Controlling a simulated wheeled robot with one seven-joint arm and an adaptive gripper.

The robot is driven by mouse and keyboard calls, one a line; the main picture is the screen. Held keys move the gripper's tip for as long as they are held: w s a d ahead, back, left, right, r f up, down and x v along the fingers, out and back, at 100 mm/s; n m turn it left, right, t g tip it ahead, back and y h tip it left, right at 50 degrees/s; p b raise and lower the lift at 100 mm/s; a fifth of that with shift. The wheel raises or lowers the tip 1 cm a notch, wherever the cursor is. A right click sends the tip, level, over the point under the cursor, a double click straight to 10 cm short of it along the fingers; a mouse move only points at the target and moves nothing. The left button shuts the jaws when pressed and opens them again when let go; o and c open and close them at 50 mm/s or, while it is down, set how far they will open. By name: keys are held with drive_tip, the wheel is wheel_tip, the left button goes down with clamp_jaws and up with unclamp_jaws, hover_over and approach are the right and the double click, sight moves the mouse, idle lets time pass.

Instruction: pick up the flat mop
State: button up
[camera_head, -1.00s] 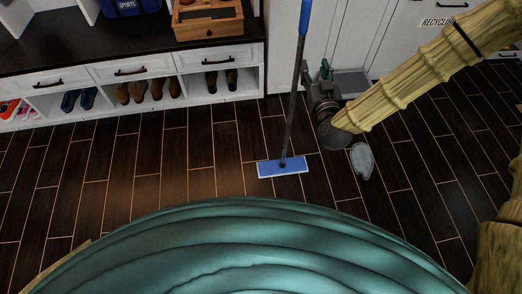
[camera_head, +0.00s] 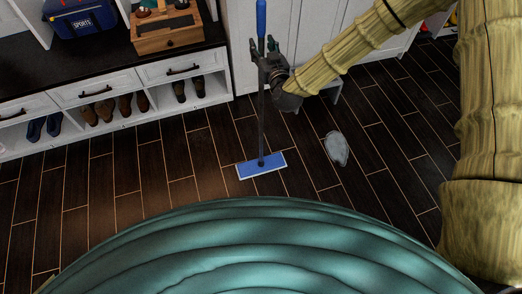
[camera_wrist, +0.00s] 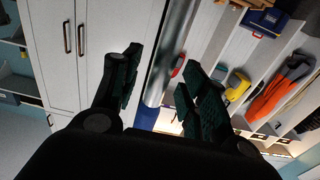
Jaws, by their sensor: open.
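The flat mop (camera_head: 262,125) stands upright on the dark floor in the head view, its blue flat pad down, with a dark pole and a blue grip at the top. My gripper (camera_head: 265,52) is at the upper pole, just below the blue grip. In the wrist view the mop's grey pole (camera_wrist: 168,60) runs between the two fingers of my gripper (camera_wrist: 163,85), which are apart. A blue part of the mop shows low between them. I cannot tell whether either finger touches the pole.
A white shoe bench (camera_head: 110,85) with a dark top stands at the left, holding shoes, a blue sports bag (camera_head: 82,20) and a wooden crate (camera_head: 168,30). White cabinets (camera_head: 335,25) stand behind the mop.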

drive_tip(key=shift+w+a+f, duration=0.1)
drive_tip(key=shift+w+a, duration=0.15)
drive_tip(key=shift+w, duration=0.35)
drive_tip(key=shift+c, duration=0.2)
clamp_jaws()
